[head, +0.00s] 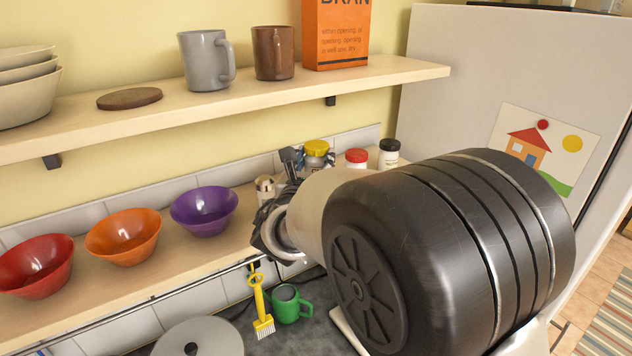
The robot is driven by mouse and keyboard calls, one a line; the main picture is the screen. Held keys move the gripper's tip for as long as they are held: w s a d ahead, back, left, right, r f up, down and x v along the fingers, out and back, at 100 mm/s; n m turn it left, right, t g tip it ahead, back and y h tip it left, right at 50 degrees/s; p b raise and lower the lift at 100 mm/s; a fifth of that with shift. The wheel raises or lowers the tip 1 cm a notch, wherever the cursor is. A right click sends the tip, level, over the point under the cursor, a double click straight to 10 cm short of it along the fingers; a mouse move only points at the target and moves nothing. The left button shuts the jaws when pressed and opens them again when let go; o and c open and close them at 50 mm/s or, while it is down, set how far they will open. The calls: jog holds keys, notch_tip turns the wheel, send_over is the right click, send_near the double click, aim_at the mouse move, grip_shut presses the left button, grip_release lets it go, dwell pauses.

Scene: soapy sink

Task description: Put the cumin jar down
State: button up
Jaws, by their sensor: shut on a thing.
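A jar with a yellow lid (316,148) shows between the dark fingers of my gripper (309,160), which is shut on it. I take it as the cumin jar, though no label can be read. The jar looks upright and is at the lower wooden shelf (165,255), near its right part. My arm hides the jar's lower part, so I cannot tell whether it touches the shelf.
A red-lidded jar (356,158) and a black-lidded jar (389,151) stand to the right, a silver-topped shaker (265,187) to the left. Purple (204,212), orange (124,238) and red (36,268) bowls line the shelf. The upper shelf (215,103) overhangs with mugs.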

notch_tip(320, 180, down, 5)
jog(key=shift+w+r, duration=0.1)
jog(key=shift+w, duration=0.15)
jog(key=shift+d, duration=0.1)
jog(key=shift+f+b, duration=0.35)
jog(key=shift+b, duration=0.05)
jog(key=o, duration=1.2)
jog(key=shift+r, duration=0.15)
